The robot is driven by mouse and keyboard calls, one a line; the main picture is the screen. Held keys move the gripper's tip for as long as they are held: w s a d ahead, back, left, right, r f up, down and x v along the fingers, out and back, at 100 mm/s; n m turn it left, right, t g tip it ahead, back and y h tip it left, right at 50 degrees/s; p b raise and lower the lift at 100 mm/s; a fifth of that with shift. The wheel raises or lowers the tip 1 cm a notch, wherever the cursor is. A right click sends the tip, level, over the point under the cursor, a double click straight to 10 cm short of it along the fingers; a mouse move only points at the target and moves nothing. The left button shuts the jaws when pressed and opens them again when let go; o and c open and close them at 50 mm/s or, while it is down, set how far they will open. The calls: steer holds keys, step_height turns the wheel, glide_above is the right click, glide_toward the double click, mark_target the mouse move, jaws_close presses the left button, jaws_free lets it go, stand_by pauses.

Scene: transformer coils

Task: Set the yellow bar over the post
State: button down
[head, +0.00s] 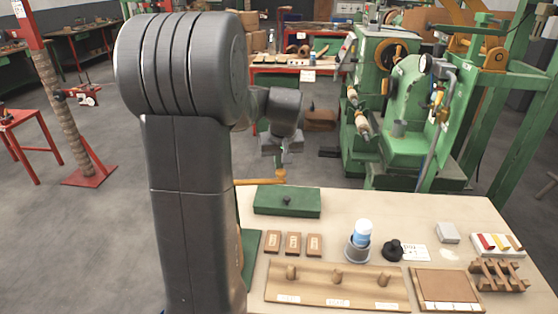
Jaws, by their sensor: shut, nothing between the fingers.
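The yellow bar (258,182) shows just right of my arm, level, above the far left edge of the table. Its right end has a small raised hub, and its left end is hidden by my arm. My gripper (281,168) points down just above the hub; it is shut, with nothing seen held. Whether it touches the bar is too small to tell. A green block (265,207) with a short dark post (287,201) on top sits on the table just in front of and below the bar.
On the table (420,205) are several small wooden blocks (293,243), a pegged wooden board (335,284), a blue-and-white bottle (363,233) in a grey cup, a black knob (393,250) and a wooden rack (498,276). Green machines (375,90) stand behind.

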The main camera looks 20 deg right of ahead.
mark_target(280, 172)
steer(key=shift+s+a+m, duration=0.1)
steer(key=shift+s+m, duration=0.2)
steer(key=shift+s, duration=0.1)
steer(key=shift+s+a+m+h+b, duration=0.2)
steer(key=shift+s+a+m+b, duration=0.05)
steer(key=shift+s+m, duration=0.25)
steer(key=shift+s+a+m+h+b, duration=0.25)
steer(key=shift+s+m, duration=0.15)
steer(key=shift+s, duration=0.1)
steer(key=s+a+m+g+h+b, duration=0.1)
steer(key=s+a+m+g+b, duration=0.1)
steer(key=a+m, duration=0.6)
steer(key=s+a+m+g+h+b, duration=0.1)
steer(key=s+a+m+g+b, duration=0.2)
steer(key=a+m, duration=0.5)
steer(key=shift+s+a+b, duration=0.5)
steer(key=shift+s+a, duration=0.05)
steer(key=shift+a, duration=0.55)
steer(key=shift+d, duration=0.1)
